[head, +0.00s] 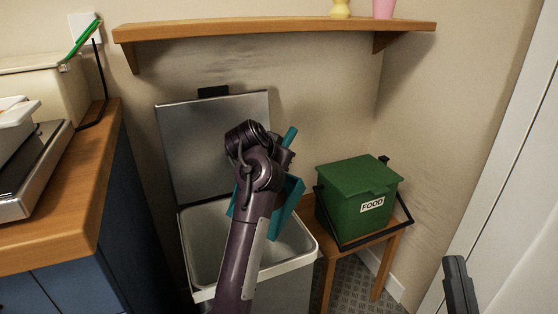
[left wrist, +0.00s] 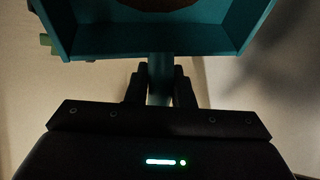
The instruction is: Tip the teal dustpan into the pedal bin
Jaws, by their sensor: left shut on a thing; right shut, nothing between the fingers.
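The teal dustpan (head: 288,207) is over the open mouth of the pedal bin (head: 293,264), tilted, with its handle (head: 291,136) pointing up. My left arm hides much of it. In the left wrist view my left gripper (left wrist: 160,82) is shut on the handle, below the teal pan (left wrist: 160,42). Part of a brown thing (left wrist: 160,4) shows in the pan at the top edge. The bin's grey lid (head: 205,140) stands open against the wall. My right gripper (head: 457,275) is shut and empty at the lower right of the head view.
A green FOOD caddy (head: 355,192) stands on a small wooden stool (head: 328,270) right of the bin. A wooden counter (head: 88,180) with blue cabinets is at left. A wooden shelf (head: 260,29) is above. Small green and yellow bits (left wrist: 46,41) show beside the pan.

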